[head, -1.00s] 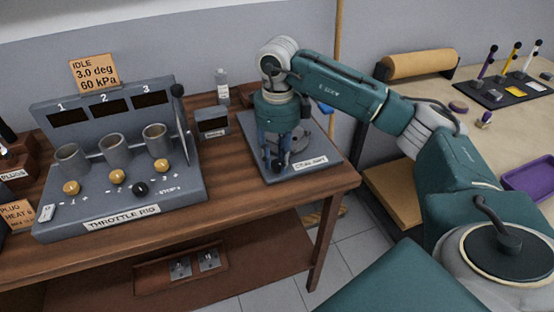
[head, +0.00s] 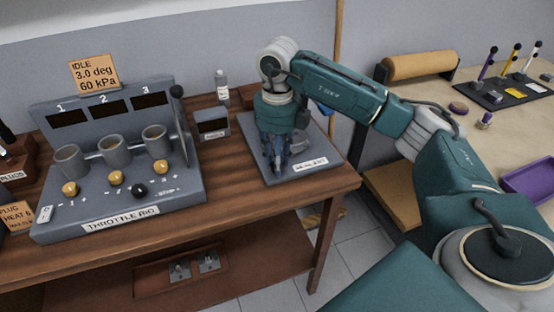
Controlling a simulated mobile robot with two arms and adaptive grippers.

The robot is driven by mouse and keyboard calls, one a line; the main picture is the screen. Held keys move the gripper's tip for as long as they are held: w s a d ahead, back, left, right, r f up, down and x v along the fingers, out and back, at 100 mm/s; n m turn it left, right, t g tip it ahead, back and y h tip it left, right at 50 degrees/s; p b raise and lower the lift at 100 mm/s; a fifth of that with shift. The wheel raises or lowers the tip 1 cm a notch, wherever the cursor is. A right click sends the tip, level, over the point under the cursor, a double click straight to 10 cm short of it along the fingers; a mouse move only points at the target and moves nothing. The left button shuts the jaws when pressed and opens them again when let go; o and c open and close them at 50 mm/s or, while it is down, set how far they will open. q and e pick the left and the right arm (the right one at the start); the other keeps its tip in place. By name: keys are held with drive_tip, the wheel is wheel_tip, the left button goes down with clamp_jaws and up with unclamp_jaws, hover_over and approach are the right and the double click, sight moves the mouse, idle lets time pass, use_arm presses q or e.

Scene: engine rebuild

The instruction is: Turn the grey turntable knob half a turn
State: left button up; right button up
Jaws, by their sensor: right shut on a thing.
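My right gripper (head: 278,170) points down over the grey plate (head: 312,176) at the right end of the wooden bench. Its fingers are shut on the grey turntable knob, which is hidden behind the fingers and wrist. A little of the turntable shows at most behind the gripper, so I cannot tell the knob's angle. A white label sits on the plate's front edge. My left gripper is not in view.
The throttle rig (head: 120,195) with three cups stands to the left on the bench. A small dark box (head: 212,124) and a bottle (head: 221,86) stand behind, between rig and plate. A purple tray (head: 530,182) lies on the right table.

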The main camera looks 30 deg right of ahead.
drive_tip(key=shift+d+r, duration=0.1)
idle(0.3)
drive_tip(key=o, duration=1)
drive_tip(key=shift+o, duration=0.8)
drive_tip(key=shift+s, duration=0.15)
drive_tip(key=shift+r, duration=0.15)
wheel_tip(320, 180, up, 12)
drive_tip(key=shift+f, duration=0.2)
